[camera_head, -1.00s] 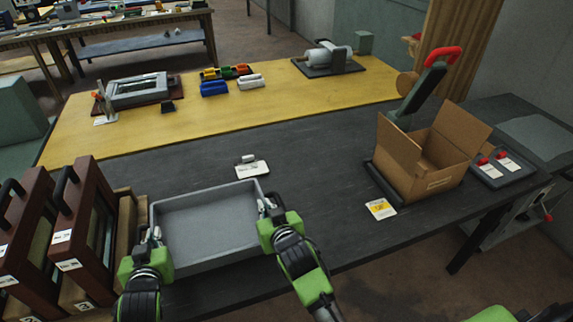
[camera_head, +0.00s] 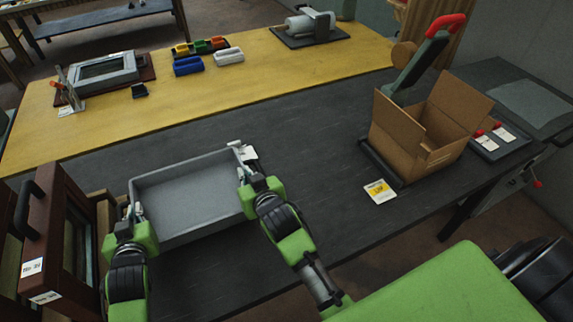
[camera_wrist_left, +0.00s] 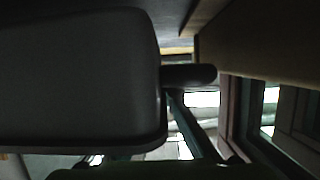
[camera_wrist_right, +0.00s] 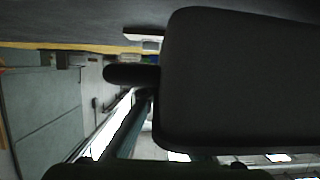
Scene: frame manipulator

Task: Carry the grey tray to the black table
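The grey tray (camera_head: 190,225) is level and empty, over the near left part of the black table (camera_head: 330,150). Whether it touches the tabletop cannot be told. My left gripper (camera_head: 132,212) is at its left end and my right gripper (camera_head: 247,172) at its right end; both appear shut on it. The tray's dark side fills the left of the left wrist view (camera_wrist_left: 80,80) and the right of the right wrist view (camera_wrist_right: 240,80), a short dark bar jutting out in each. The fingertips are mostly hidden.
Dark red frames (camera_head: 50,225) with handles stand close to the left of my left gripper. A cardboard box (camera_head: 400,130) and a yellow-marked card (camera_head: 380,191) are on the right. A yellow table (camera_head: 270,85) adjoins behind. The black tabletop between tray and box is clear.

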